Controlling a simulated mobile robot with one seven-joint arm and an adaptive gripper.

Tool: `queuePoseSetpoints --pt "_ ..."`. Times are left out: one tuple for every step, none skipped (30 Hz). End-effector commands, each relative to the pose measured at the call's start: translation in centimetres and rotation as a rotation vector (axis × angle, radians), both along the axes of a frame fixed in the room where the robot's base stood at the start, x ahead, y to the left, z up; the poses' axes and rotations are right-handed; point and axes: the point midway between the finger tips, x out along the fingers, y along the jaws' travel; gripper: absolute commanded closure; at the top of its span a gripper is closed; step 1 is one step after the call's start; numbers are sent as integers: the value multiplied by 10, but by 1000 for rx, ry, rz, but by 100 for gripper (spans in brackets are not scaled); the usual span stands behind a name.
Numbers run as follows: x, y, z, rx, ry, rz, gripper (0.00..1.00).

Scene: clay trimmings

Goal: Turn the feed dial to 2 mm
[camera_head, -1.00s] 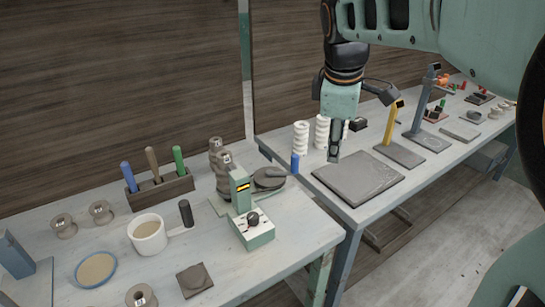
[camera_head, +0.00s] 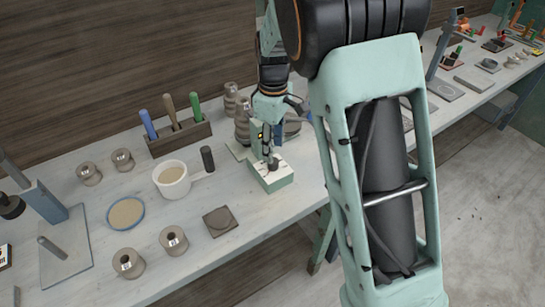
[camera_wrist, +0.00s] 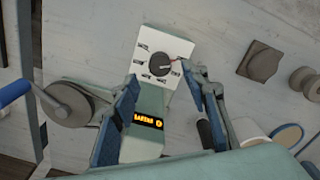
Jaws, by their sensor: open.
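The feed dial (camera_wrist: 160,65) is a dark round knob on a pale panel (camera_wrist: 143,72) with printed marks around it. A red line shows at its upper right in the wrist view; the mark labels are too small to read. The panel belongs to a green machine (camera_head: 277,181) on the near table, with a lit orange display (camera_wrist: 148,121). My gripper (camera_wrist: 161,80) is open, pointing down over the machine, its fingers on either side of the dial. The head view shows my gripper (camera_head: 268,150) close above the dial; contact cannot be told.
A crank wheel (camera_wrist: 72,103) stands beside the machine. A cup (camera_head: 172,181), a dish (camera_head: 126,214), a tool rack (camera_head: 180,138) and several spools (camera_head: 174,241) stand on the table (camera_head: 225,268). A square slab (camera_head: 220,221) lies in front of the machine.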

Motion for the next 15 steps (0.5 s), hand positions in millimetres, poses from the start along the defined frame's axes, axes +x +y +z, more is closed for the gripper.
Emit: queuePoseSetpoints --pt "-1 0 -11 -2 4 -1 58" --pt "-1 0 -16 -2 3 -1 58" --pt "-1 -1 -23 -3 3 -1 58" --pt "-1 -1 -28 -2 2 -2 58" --pt "0 -1 -32 -1 2 -1 58" --pt "0 0 -37 -1 2 -1 58" --pt "0 0 -40 -1 2 0 58" --pt "0 0 -44 -2 1 0 58" --pt "0 0 -47 -2 1 0 58" --pt "0 0 -49 -1 0 0 58" --pt "0 0 -50 -1 0 0 58" --pt "0 0 -52 0 -1 -1 58" --pt "0 0 -53 0 -1 -1 58" --pt "0 0 -53 1 -1 -1 58" --pt "0 0 -54 1 -1 -1 58"
